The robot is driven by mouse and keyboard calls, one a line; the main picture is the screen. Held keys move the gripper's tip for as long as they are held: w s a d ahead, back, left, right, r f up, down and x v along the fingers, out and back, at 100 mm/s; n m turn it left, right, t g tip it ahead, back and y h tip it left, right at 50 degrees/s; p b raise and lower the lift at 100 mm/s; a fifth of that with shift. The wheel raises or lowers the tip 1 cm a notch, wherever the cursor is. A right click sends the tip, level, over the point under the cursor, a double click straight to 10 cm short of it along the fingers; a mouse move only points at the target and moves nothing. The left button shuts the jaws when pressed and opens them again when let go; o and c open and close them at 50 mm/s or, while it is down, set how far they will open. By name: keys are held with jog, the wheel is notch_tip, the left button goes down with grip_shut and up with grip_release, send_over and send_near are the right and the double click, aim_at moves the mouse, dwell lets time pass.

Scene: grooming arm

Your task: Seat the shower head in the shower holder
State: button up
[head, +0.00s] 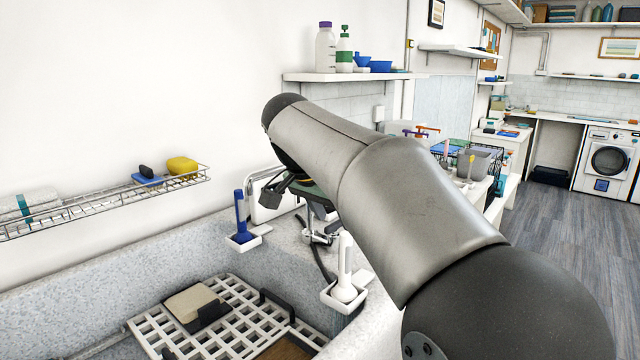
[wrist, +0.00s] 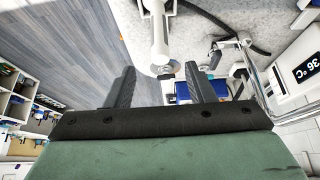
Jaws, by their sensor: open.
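A white long-handled piece (head: 345,265), apparently the shower head, stands upright in a small white tray-like holder (head: 329,299) on the tub rim. In the wrist view a white handle with a grey round end (wrist: 160,40) lies just beyond my fingertips, apparently the same piece. My gripper (wrist: 160,69) is open, with nothing held between its fingers. In the head view my gripper (head: 275,190) is partly hidden behind my arm, above the chrome tap. I cannot tell for certain which fitting is the shower holder.
A blue-handled piece (head: 241,217) stands in another white holder. A chrome tap (head: 316,233) with a dark hose (head: 321,262) is beside it. A temperature display (wrist: 306,69) stands by the tap. A white grate (head: 235,310) lies in the tub. A wire shelf (head: 100,203) is on the wall.

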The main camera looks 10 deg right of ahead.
jog(key=v, duration=0.7)
jog(key=shift+r+p, duration=0.2)
jog(key=shift+p, duration=0.25)
jog(key=shift+s, duration=0.1)
jog(key=s+d+f+n+g+y+p, duration=0.3)
jog(key=s+f+n+p, duration=0.4)
jog(key=s+f, duration=1.7)
jog(key=s+n+y, duration=0.1)
jog(key=n, duration=0.2)
jog(key=shift+d+f+n+y, duration=0.25)
jog(key=shift+f+n+y, duration=0.05)
jog(key=shift+f+y, duration=0.1)
